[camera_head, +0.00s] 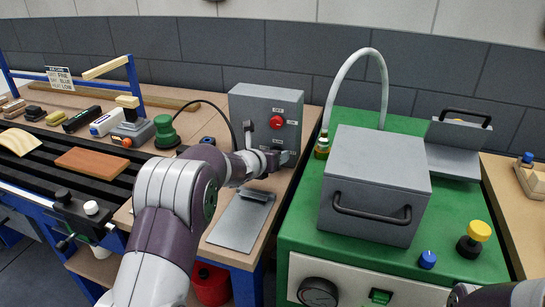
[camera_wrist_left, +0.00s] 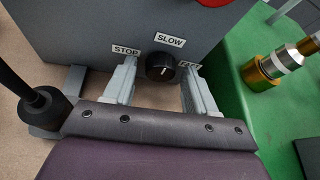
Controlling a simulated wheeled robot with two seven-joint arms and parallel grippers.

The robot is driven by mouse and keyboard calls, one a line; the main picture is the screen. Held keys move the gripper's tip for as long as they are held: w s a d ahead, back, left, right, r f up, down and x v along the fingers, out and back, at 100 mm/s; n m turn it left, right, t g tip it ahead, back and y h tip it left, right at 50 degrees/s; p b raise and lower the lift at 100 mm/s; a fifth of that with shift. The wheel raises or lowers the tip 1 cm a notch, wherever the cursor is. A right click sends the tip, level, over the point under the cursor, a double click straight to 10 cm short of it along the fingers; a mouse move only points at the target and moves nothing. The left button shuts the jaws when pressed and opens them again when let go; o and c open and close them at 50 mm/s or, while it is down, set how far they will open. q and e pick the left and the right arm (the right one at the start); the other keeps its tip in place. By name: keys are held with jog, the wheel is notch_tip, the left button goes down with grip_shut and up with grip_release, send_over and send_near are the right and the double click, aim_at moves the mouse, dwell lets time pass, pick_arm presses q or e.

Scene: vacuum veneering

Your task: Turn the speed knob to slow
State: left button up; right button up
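The black speed knob (camera_wrist_left: 160,67) is on the front face of the grey control box (camera_head: 250,105) and shows in the left wrist view. A short pale mark is on it; its exact direction is hard to read. The labels STOP (camera_wrist_left: 126,50), SLOW (camera_wrist_left: 170,41) and a partly covered third label (camera_wrist_left: 190,65) surround it. My left gripper (camera_wrist_left: 158,72) is open, with one finger on each side of the knob and visible gaps. In the head view my left gripper (camera_head: 274,160) is at the box's lower front, hiding the knob. My right gripper is out of view.
A red button (camera_head: 277,122) is on the box above the knob area. A flat grey plate (camera_head: 238,222) lies in front. The green bench (camera_head: 300,232) with a grey lidded box (camera_head: 372,180) stands to the right.

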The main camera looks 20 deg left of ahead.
pick_arm(q)
jog(key=v, duration=1.2)
jog(key=shift+s+r, duration=0.15)
jog(key=shift+s, duration=0.2)
